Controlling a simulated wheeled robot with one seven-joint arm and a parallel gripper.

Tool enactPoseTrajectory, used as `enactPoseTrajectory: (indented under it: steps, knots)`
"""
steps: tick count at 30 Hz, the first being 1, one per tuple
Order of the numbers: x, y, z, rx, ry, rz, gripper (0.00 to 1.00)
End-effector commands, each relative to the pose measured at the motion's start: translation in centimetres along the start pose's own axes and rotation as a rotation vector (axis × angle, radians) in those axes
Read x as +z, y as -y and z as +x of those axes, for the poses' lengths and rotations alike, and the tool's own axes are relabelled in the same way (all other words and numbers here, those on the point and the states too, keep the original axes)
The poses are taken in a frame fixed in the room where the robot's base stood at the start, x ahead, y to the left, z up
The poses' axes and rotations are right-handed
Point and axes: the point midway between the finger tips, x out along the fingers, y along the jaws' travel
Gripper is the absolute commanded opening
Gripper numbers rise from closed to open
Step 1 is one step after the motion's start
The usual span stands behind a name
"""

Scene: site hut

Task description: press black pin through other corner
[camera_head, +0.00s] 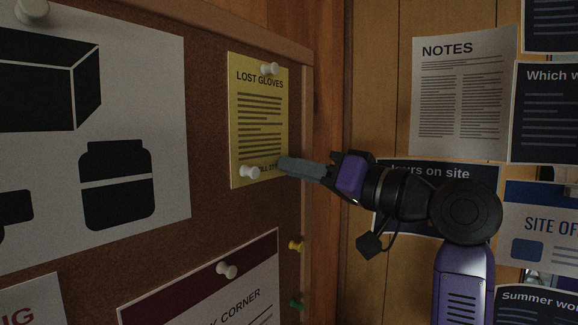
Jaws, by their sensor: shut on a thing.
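A yellow "LOST GLOVES" sheet (259,118) hangs on the cork board (212,160). One white pin (269,69) is at its top edge, right of the middle. Another white pin (250,172) is at its lower edge, left of the middle. My gripper (284,165) reaches in from the right, its grey fingertips over the sheet's lower right corner, hiding that corner and part of the bottom line. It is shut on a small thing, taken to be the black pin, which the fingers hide. I cannot tell whether the pin touches the sheet.
A yellow pin (296,245) and a green pin (297,303) sit near the board's right edge, below my gripper. A maroon-headed poster (215,290) with a white pin hangs lower down. A large poster (160,110) hangs at left. Papers including "NOTES" (464,95) cover the wood wall at right.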

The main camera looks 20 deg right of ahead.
Motion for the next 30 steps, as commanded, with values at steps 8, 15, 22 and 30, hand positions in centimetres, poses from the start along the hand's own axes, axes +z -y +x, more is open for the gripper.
enactPoseTrajectory:
  steps: [8,15,22,30]
  knots:
    - [0.05,0.05,0.01,-0.001,0.002,0.000,0.00]
    - [0.06,0.04,-0.05,-0.001,0.002,0.000,0.00]
    - [0.06,0.03,-0.05,-0.001,0.002,0.000,0.26]
    - [0.03,0.02,-0.07,0.000,0.001,0.000,0.38]
